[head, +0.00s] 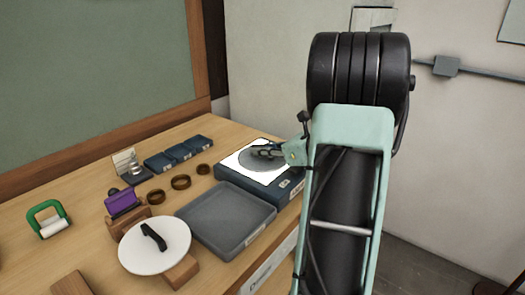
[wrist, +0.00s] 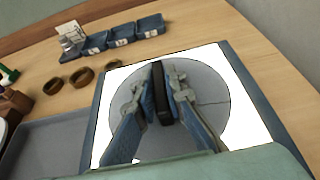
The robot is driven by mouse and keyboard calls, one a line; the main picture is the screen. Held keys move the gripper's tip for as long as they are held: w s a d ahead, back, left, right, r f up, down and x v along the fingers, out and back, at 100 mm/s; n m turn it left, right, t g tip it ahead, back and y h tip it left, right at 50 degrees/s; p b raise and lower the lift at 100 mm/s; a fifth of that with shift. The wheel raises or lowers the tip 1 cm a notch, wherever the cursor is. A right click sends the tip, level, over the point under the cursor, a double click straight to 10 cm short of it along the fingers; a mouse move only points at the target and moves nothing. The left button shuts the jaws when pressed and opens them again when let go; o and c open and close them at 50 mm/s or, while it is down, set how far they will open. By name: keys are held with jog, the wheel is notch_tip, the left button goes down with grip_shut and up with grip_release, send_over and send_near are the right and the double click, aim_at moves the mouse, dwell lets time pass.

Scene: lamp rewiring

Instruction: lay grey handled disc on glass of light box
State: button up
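The grey disc (head: 247,161) lies flat over the lit white glass of the blue light box (head: 283,192), inside the frame. In the wrist view the disc (wrist: 212,108) is roughly centred on the glass (wrist: 248,125), with white showing around it. I cannot tell whether it fully touches the glass. My gripper (head: 266,152) is above the disc. In the wrist view its two fingers (wrist: 160,88) are closed on either side of the disc's dark upright handle (wrist: 158,72). The fingers hide part of the disc.
A grey tray (head: 226,219) stands just in front of the light box. A white disc with a black handle (head: 145,255) rests on a wooden stand. Brown rings (head: 181,182) and small blue bins (head: 178,152) are to the left. A purple object (head: 121,203) and green-handled tool (head: 45,215) stand farther left.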

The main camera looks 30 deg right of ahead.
jog(key=o, duration=0.4)
jog(key=shift+r, duration=0.3)
jog(key=p+v, duration=0.1)
jog(key=v, duration=1.1)
jog(key=shift+f, duration=0.1)
